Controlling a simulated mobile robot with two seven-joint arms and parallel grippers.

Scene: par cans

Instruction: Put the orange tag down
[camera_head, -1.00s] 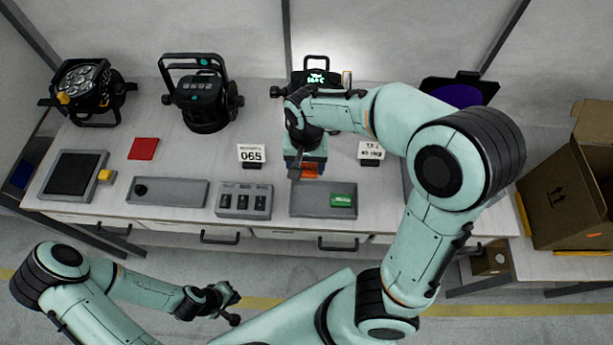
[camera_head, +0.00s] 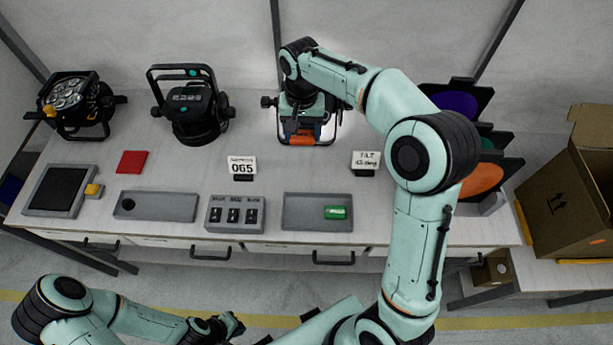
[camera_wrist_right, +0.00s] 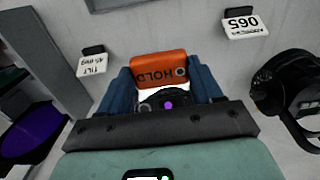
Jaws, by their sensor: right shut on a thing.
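The orange tag (camera_head: 303,139), marked HOLD, is between the blue fingers of my right gripper (camera_head: 301,130), in front of the middle par can (camera_head: 327,132). In the right wrist view the tag (camera_wrist_right: 158,67) sits between both fingertips of the gripper (camera_wrist_right: 164,76), its lettering readable. I cannot tell whether the tag touches the table or the lamp. The gripper and arm hide much of that lamp. My left gripper (camera_head: 226,325) is low in the head view, away from the table; its jaws are too small to judge.
A grey tray (camera_head: 300,213) holds a green tag (camera_head: 335,212). Signs reading 065 (camera_head: 242,167) and TILT (camera_head: 366,162) stand either side of clear tabletop. Another par can (camera_head: 190,112) is to the left. Coloured filters (camera_head: 481,177) stand at right.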

